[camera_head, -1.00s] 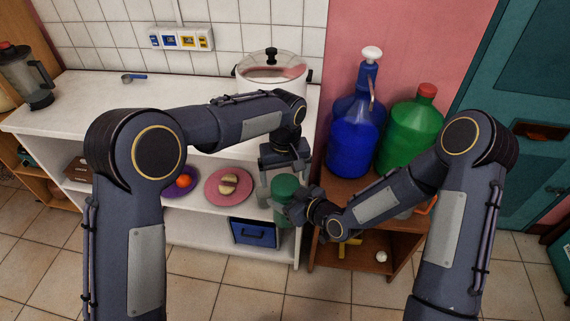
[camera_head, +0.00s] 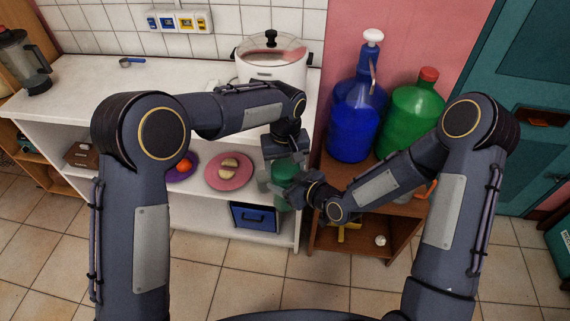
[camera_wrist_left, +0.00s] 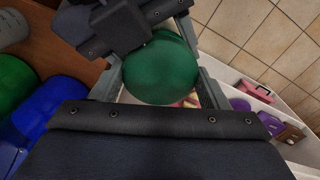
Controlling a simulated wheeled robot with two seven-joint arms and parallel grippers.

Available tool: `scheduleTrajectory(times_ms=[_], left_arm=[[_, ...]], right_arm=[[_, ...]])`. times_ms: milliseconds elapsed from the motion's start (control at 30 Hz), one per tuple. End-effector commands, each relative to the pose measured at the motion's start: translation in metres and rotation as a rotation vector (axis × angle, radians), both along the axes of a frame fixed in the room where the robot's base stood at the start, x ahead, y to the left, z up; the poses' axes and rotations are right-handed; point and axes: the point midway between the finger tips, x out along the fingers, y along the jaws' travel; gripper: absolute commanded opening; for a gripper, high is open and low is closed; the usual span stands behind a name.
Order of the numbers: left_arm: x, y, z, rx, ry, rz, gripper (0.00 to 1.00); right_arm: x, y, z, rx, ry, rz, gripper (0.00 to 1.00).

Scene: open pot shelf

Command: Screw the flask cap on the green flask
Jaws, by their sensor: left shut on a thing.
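My left gripper (camera_head: 280,176) points down in front of the white counter, its fingers on either side of a dark green rounded piece, which looks like the flask cap (camera_head: 285,168). In the left wrist view the cap (camera_wrist_left: 162,70) fills the space between these fingers. A little green of the flask (camera_head: 281,204) shows just below, mostly hidden by the grippers. My right gripper (camera_head: 296,193) reaches in from the right against the flask; its fingertips are too covered to tell their opening. The seam between cap and flask is hidden.
A blue jug (camera_head: 351,125) and a large green jug (camera_head: 410,120) with a red cap stand on the brown shelf (camera_head: 385,235) at right. A white pot (camera_head: 271,62) stands on the counter (camera_head: 85,95). A pink plate (camera_head: 229,183) lies on the shelf below. The floor in front is clear.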

Motion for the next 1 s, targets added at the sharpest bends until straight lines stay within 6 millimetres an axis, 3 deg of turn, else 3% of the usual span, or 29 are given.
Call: scheduleTrajectory(times_ms=[200, 467, 500, 667, 1000], left_arm=[[0.0001, 0.0005, -0.0002, 0.002, 0.001, -0.246, 0.41], [0.0, 0.0004, -0.0001, 0.002, 0.001, -0.272, 0.41], [0.0001, 0.0005, -0.0001, 0.002, 0.001, -0.271, 0.7], [0.0001, 0.0003, 0.0, 0.002, 0.001, -0.27, 0.91], [-0.0007, -0.0021, 0.0004, -0.003, 0.0, -0.272, 0.91]], right_arm=[[0.0003, -0.0005, -0.0001, 0.0, 0.0, -0.001, 0.0], [0.0004, -0.0007, -0.0001, 0.0, 0.0, -0.002, 0.0], [0.0004, -0.0007, -0.0001, -0.001, 0.001, -0.002, 0.0], [0.0003, -0.0005, -0.0001, 0.0, 0.0, -0.001, 0.0], [-0.0003, 0.0015, 0.0008, 0.001, -0.002, 0.004, 0.0]])
